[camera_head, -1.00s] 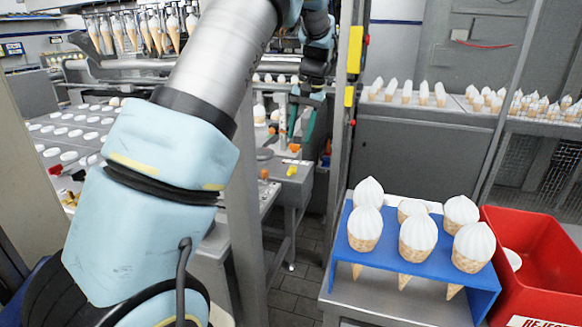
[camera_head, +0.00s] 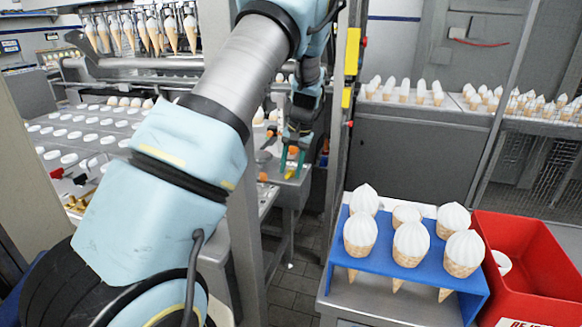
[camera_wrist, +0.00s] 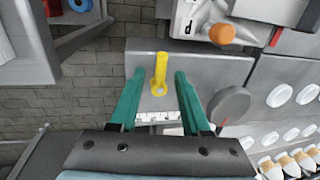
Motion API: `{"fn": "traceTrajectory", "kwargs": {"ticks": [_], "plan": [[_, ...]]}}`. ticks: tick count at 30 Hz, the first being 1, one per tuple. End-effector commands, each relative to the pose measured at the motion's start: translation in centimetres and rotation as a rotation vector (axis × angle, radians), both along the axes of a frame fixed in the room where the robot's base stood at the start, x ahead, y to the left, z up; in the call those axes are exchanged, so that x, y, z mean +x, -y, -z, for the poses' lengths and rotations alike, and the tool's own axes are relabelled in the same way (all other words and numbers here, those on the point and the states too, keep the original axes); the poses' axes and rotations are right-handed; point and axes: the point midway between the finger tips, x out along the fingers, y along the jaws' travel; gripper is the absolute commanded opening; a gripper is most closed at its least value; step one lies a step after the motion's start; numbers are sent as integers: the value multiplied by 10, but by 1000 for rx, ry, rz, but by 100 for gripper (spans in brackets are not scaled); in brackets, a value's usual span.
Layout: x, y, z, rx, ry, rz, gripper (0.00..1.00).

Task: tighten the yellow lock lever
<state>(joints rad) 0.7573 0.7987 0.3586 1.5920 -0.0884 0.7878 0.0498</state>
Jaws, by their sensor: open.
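The yellow lock lever (camera_wrist: 159,75) shows in the wrist view on a grey metal plate (camera_wrist: 205,68). Its ring end points toward my gripper and its bar points away. My gripper (camera_wrist: 156,78) is open, with one green finger on each side of the lever and a gap on both sides. In the head view my gripper (camera_head: 291,160) hangs over the end of the machine table, beyond the post.
An orange knob (camera_wrist: 221,34) and a grey round disc (camera_wrist: 229,105) sit close to the right finger in the wrist view. A blue rack (camera_head: 425,262) of ice cream cones and a red reject bin (camera_head: 520,255) stand at front right. A grey post (camera_head: 245,200) stands beside my arm.

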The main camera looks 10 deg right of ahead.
Motion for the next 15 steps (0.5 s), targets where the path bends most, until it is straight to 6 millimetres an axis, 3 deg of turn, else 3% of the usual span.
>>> {"fn": "traceTrajectory", "kwargs": {"ticks": [3,15], "plan": [[0,0,0,0,0,0,45],[0,0,0,0,0,0,0]]}}
